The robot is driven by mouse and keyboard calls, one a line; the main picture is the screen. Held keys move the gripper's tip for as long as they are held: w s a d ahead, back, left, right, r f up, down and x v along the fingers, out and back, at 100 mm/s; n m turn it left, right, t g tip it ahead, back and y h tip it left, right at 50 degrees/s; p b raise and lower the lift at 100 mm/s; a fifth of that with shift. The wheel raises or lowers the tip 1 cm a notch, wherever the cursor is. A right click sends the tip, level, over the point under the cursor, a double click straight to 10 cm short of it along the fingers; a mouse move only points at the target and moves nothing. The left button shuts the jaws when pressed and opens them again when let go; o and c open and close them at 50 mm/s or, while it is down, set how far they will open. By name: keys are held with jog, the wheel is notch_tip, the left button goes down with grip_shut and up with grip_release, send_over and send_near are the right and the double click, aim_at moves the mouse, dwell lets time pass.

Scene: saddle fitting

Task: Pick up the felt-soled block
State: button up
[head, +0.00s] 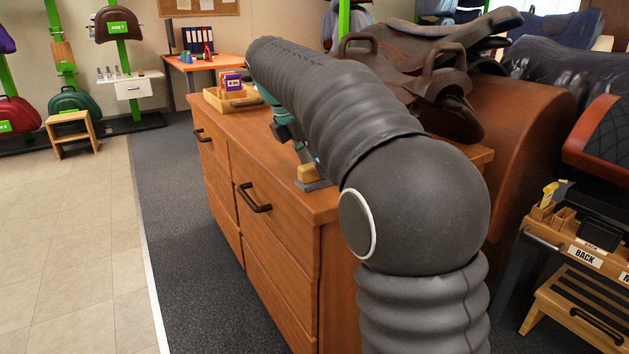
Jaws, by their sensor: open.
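The felt-soled block (310,173) is a small tan wooden block with a grey layer underneath. It rests near the front edge of the brown wooden cabinet top (335,207), and my arm hides part of its right side. My gripper (302,153) is dark with teal parts and shows only partly beside my arm. Its fingers are open and point down toward the block, a little behind and above it in the picture. I cannot tell whether they touch it.
A wooden tray (226,105) with a purple-labelled box (232,84) stands at the cabinet's far end. A brown saddle (440,75) sits at the back right. A wooden caddy with a "BACK" label (585,255) is at the right. The carpet left of the cabinet is clear.

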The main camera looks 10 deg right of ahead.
jog(key=shift+d+f, duration=0.2)
jog(key=shift+f, duration=0.2)
grip_shut()
jog(key=shift+r, duration=0.1)
